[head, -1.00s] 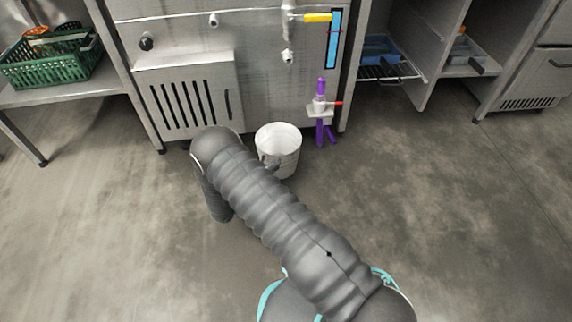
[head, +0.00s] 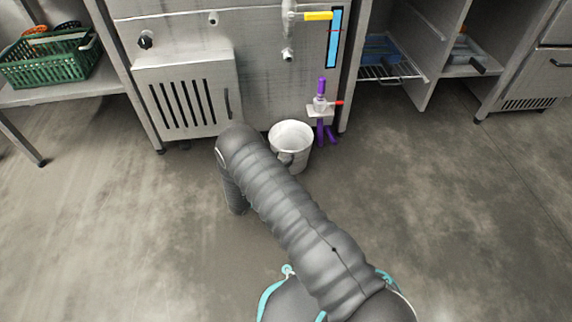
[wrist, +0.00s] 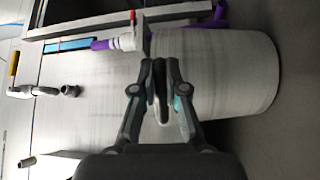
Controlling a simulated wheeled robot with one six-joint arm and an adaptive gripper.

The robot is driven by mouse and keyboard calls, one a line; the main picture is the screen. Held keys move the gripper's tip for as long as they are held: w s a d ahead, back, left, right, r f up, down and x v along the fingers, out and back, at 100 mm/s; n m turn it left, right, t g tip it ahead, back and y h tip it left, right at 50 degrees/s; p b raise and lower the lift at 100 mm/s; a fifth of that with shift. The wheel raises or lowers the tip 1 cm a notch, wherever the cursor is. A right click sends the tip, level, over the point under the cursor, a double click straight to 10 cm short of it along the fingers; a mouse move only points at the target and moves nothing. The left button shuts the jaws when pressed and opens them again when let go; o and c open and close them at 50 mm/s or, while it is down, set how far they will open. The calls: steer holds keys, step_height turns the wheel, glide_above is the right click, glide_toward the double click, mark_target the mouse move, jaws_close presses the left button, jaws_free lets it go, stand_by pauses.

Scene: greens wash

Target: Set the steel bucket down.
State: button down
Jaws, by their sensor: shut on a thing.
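The steel bucket (head: 291,150) is pale grey and open-topped, upright in the head view, just in front of the metal cabinet and left of the purple valve. In the wrist view the bucket (wrist: 235,75) lies sideways across the picture, its wall filling the middle and right. My gripper (wrist: 159,70) is shut on the bucket's handle, with the fingers close against the bucket's side. In the head view my arm hides most of the gripper. I cannot tell whether the bucket's base touches the floor.
The purple valve (head: 320,108) with a red lever stands close to the bucket's right. The vented cabinet box (head: 188,95) is behind and left. A green basket (head: 50,62) sits on the left shelf. The floor (head: 440,200) at right is clear.

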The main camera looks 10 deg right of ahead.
steer(key=c, duration=1.2)
jaws_free()
